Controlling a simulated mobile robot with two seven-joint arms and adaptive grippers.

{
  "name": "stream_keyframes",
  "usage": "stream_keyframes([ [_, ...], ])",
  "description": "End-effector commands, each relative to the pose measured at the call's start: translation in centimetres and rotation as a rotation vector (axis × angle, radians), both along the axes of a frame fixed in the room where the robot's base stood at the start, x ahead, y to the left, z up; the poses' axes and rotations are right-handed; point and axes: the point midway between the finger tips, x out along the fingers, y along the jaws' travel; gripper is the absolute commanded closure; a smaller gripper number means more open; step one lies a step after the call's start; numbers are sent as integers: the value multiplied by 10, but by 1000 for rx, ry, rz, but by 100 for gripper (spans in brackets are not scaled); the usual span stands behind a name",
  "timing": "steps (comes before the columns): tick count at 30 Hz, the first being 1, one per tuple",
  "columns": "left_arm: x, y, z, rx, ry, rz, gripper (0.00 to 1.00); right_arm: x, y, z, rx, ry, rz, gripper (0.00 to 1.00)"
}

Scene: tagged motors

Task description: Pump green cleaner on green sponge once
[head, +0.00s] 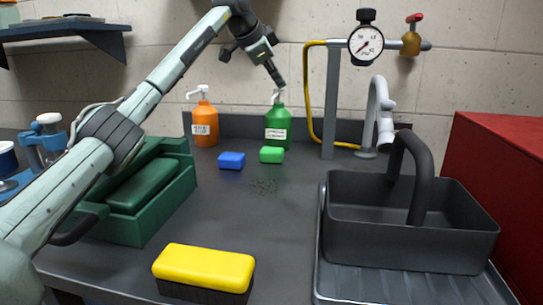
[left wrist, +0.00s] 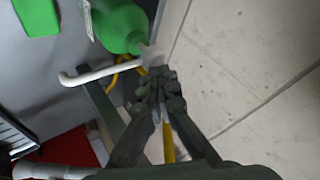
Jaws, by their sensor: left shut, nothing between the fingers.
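The green cleaner bottle (head: 278,126) stands at the back of the dark counter with a white pump head (head: 277,97) on top. The green sponge (head: 271,155) lies flat on the counter just in front of it. My left gripper (head: 279,83) is shut and empty, pointing down right above the pump head. I cannot tell whether its tips touch the pump. In the left wrist view the closed fingers (left wrist: 155,78) partly cover the pump, beside the green bottle (left wrist: 120,25). The green sponge (left wrist: 38,15) shows at the upper left. My right gripper is not in view.
An orange pump bottle (head: 205,125) and blue sponge (head: 231,160) are to the left. A dark basket (head: 410,235), yellow brush (head: 205,266) and green toolbox (head: 165,215) are nearer.

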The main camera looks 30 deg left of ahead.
Motion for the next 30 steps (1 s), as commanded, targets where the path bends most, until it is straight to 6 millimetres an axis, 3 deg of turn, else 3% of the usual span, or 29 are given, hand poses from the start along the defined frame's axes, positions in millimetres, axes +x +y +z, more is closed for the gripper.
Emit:
stream_keyframes([
  [7, 1, 1, -12, 2, 6, 2, 100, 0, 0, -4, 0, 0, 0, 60],
  [30, 1, 1, -6, 2, 8, 1, 100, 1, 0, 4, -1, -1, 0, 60],
])
